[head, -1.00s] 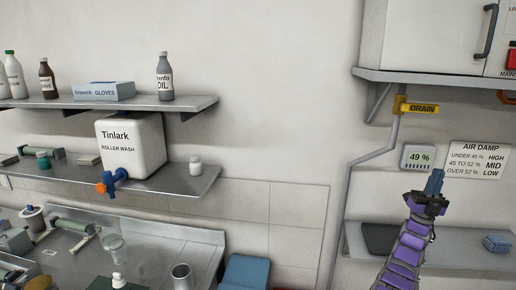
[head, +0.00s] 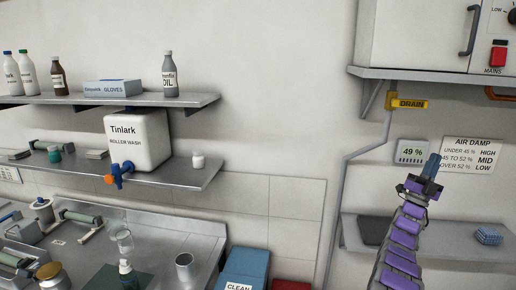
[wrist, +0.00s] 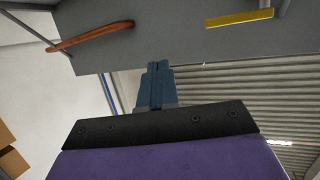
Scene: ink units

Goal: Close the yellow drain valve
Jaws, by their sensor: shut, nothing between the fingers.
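The yellow drain valve (head: 408,104) is a bar handle marked DRAIN, under the cabinet shelf at the right. It lies level, pointing right from the top of a grey pipe (head: 386,122) that runs down the wall. My gripper (head: 433,165) is shut and empty, with blue fingers pointing up. In the head view it is below and a little right of the handle, apart from it. In the wrist view the shut fingers (wrist: 157,85) are at the middle, and a yellow bar (wrist: 240,18), likely the handle, is up and to the right.
An orange handle (head: 500,95) is right of the valve under the same shelf (head: 440,77). A humidity meter (head: 412,152) and an air damp sign (head: 472,153) are behind my gripper. A lower shelf (head: 430,240) holds a dark pad.

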